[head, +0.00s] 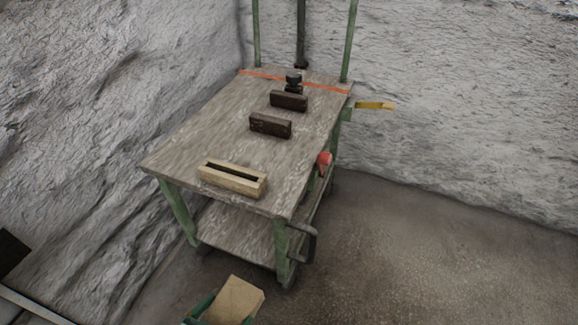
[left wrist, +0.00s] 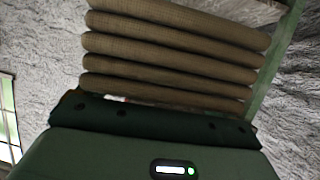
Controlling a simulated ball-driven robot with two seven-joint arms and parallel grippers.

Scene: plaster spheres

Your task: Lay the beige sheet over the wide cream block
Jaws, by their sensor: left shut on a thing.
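The wide cream block (head: 232,185) lies near the front edge of the workbench in the head view, with a long dark slot in its top. The beige sheet (head: 238,300) is at the bottom of the head view, in front of the bench and apart from it. My left gripper (head: 208,306) is green and shut on the sheet; its lower part is cut off by the frame. In the left wrist view the sheet (left wrist: 175,45) shows as several stacked brown-beige folds beyond the dark green gripper body. My right gripper is in neither view.
The workbench (head: 200,135) has a worn top, green legs and a lower shelf (head: 235,238). Two dark blocks (head: 270,125) (head: 289,101) and a small dark object (head: 293,80) stand farther back. A red part (head: 323,162) and a yellow part (head: 374,106) stick out at the right. Open floor lies right.

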